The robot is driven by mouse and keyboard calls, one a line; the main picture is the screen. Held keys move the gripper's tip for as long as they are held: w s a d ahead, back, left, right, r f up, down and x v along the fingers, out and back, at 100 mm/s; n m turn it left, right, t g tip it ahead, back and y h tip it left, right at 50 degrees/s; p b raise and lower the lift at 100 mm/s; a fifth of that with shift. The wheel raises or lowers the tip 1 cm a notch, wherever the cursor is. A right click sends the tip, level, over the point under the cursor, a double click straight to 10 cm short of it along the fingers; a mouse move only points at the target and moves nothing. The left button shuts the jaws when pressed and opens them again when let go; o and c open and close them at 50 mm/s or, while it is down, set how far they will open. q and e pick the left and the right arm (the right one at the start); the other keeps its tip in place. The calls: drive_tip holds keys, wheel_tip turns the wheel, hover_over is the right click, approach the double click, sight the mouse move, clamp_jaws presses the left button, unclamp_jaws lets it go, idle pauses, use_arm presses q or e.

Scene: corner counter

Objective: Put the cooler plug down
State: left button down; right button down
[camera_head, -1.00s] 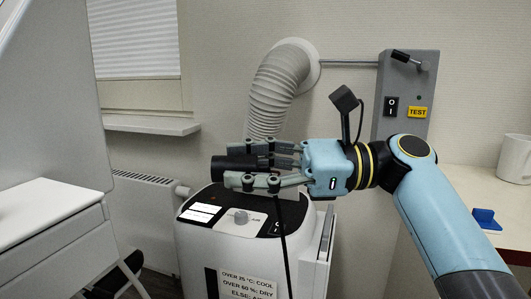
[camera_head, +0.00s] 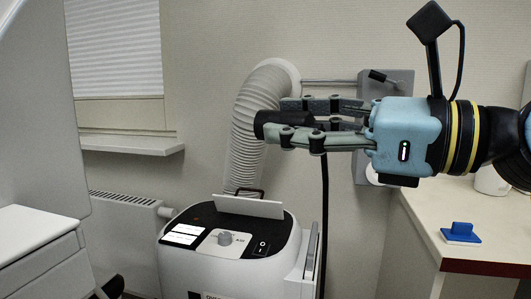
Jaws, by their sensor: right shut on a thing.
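My right gripper (camera_head: 312,124) comes in from the right and is shut on the black cooler plug (camera_head: 268,124). The plug lies sideways between the fingers, its free end pointing left, and a black cord (camera_head: 324,215) hangs down from it. My left gripper is not in view.
A ribbed white hose (camera_head: 244,135) rises from behind the cooler to the wall. A grey wall panel (camera_head: 396,82) is partly hidden behind my gripper.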

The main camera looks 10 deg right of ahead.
drive_tip(key=shift+s+d+r, duration=0.15)
drive_tip(key=shift+d+r, duration=0.1)
drive_tip(key=shift+w+a+f+n+g+y, duration=0.15)
drive_tip(key=shift+w+f+n+g+y, duration=0.15)
drive_tip(key=shift+f+g, duration=0.15)
drive_tip(key=shift+w+a+f+n+g+y, duration=0.6)
drive_tip(key=shift+w+a+f+n+g, duration=0.6)
drive_tip(key=shift+f+n+g, duration=2.2)
drive_tip(key=shift+w+a+f+n+g+y, duration=0.9)
drive_tip(key=shift+n+g, duration=1.4)
drive_tip(key=shift+g, duration=2.65)
drive_tip(key=s+d+f+m+t, duration=0.3)
drive_tip(key=s+d+f+t, duration=0.15)
drive_tip(key=f, duration=0.55)
drive_tip(key=s+d+f+m+t, duration=0.35)
drive_tip(key=f+t, duration=0.25)
drive_tip(key=f, duration=0.4)
drive_tip(key=w+d+r+m+t+h, duration=0.2)
drive_tip(key=d+r+m+t+h, duration=0.1)
drive_tip(key=r, duration=0.5)
drive_tip(key=w+d+r+m+t+h, duration=0.3)
drive_tip(key=r+m+t+h, duration=0.2)
drive_tip(key=r+m+t, duration=0.2)
wheel_tip(320, 180, up, 2)
drive_tip(key=shift+d+r+t+h, duration=0.2)
drive_tip(key=shift+t+h, duration=0.2)
drive_tip(key=shift+t, duration=0.35)
